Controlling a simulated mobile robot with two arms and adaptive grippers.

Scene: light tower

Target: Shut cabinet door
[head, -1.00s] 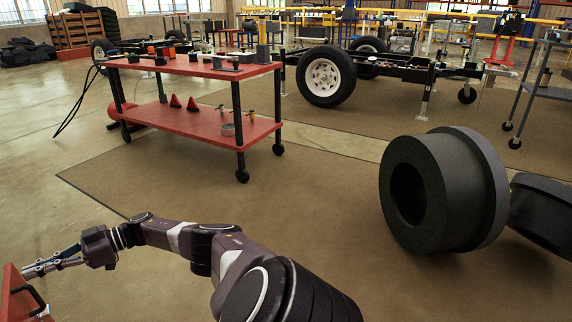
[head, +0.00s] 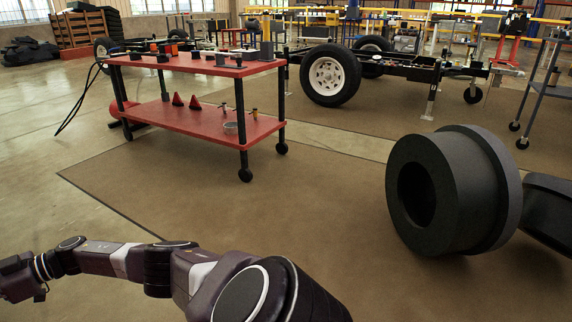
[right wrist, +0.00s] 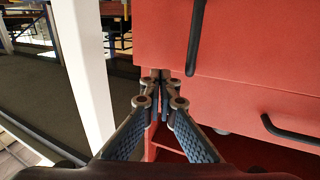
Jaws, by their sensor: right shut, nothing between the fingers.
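A red cabinet (right wrist: 245,90) fills the right side of the right wrist view. It has a black upright handle (right wrist: 196,35) on its upper panel and a black sideways handle (right wrist: 290,131) lower right. A red ledge or gap shows below the panels, partly hidden by my fingers. My right gripper (right wrist: 167,78) is shut and empty, its fingertips at the cabinet's left edge; I cannot tell whether they touch it. My left gripper is not in view.
A white post (right wrist: 85,70) stands left of the cabinet in the right wrist view. In the head view, a red wheeled cart (head: 190,68) stands behind my arm, and large dark rings (head: 450,190) lie at the right. Brown floor between them is clear.

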